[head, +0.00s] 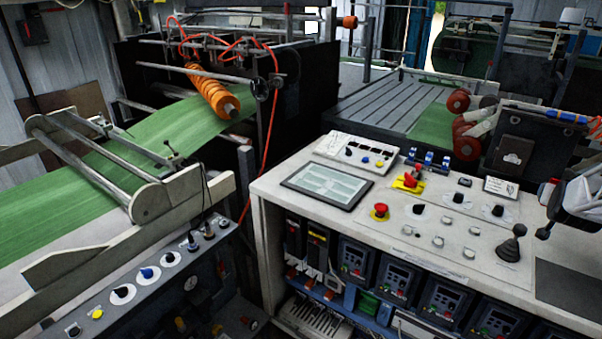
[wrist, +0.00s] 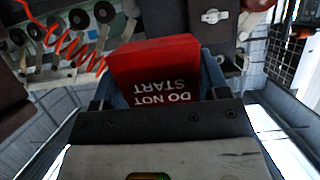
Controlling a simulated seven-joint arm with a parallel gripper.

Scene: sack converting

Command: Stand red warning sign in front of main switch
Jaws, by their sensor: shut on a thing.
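The main switch (head: 411,180), a red rotary handle on a yellow plate, is on top of the pale console (head: 300,222). The red warning sign (wrist: 155,60) shows in the wrist view with white "DO NOT START" lettering upside down in the picture. My gripper (wrist: 162,88) is shut on it. In the head view my gripper (head: 546,212) is at the right edge, above the console's right side and well to the right of the main switch.
Near the main switch are a red mushroom button (head: 380,211), a flat screen (head: 328,183), blue toggles (head: 428,160) and several knobs. A dark flat panel (head: 568,287) lies front right.

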